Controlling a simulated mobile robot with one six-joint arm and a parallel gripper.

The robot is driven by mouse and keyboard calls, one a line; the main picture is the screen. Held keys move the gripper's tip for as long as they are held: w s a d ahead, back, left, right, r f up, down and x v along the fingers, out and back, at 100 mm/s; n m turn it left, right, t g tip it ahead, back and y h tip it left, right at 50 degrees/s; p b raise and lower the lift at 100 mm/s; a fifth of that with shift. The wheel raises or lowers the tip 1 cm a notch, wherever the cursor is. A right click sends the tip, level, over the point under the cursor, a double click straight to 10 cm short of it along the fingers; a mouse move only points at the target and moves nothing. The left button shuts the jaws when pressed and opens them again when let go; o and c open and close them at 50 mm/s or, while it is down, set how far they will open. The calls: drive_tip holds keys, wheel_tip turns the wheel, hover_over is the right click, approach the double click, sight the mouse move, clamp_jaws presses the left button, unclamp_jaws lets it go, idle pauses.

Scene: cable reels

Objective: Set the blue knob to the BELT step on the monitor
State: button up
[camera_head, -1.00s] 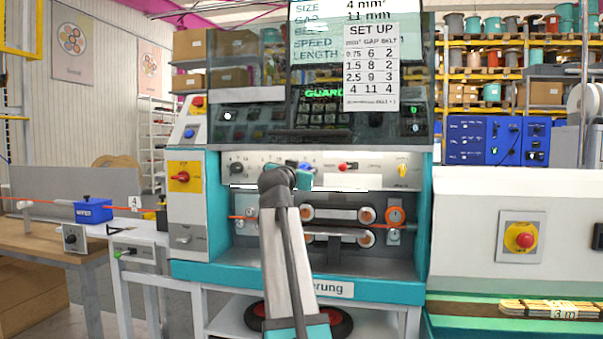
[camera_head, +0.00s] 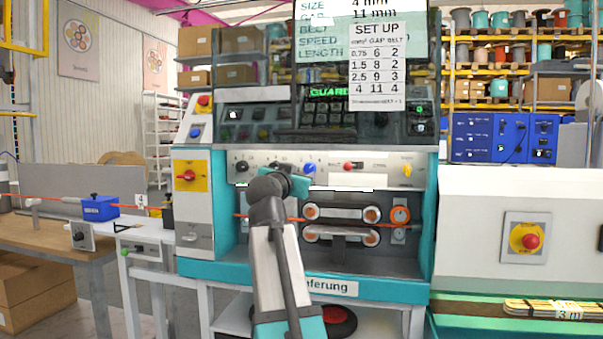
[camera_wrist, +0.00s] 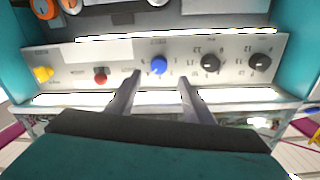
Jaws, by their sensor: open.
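The blue knob (camera_head: 309,168) is on the light control panel (camera_head: 389,172) of the teal machine. In the wrist view the blue knob (camera_wrist: 159,65) appears just beyond and between my open fingertips. My gripper (camera_wrist: 160,79) is empty, and I see no contact with the knob. In the head view my gripper (camera_head: 291,184) is just below and left of the knob, its fingers hard to make out. The monitor (camera_head: 322,45) reads 4 mm² and GAP 11 mm; its BELT value is covered by the SET UP card (camera_head: 375,65), whose 4 mm² row gives BELT 4.
Two black knobs (camera_wrist: 210,62) (camera_wrist: 260,63), a red control (camera_wrist: 101,75) and a yellow switch (camera_wrist: 43,73) share the panel. Belt rollers (camera_head: 340,223) sit in the recess below. A red emergency button (camera_head: 529,241) is at the right.

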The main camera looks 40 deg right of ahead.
drive_tip(key=shift+p+v, duration=0.3)
drive_tip(key=shift+v, duration=2.25)
drive_tip(key=shift+w, duration=0.1)
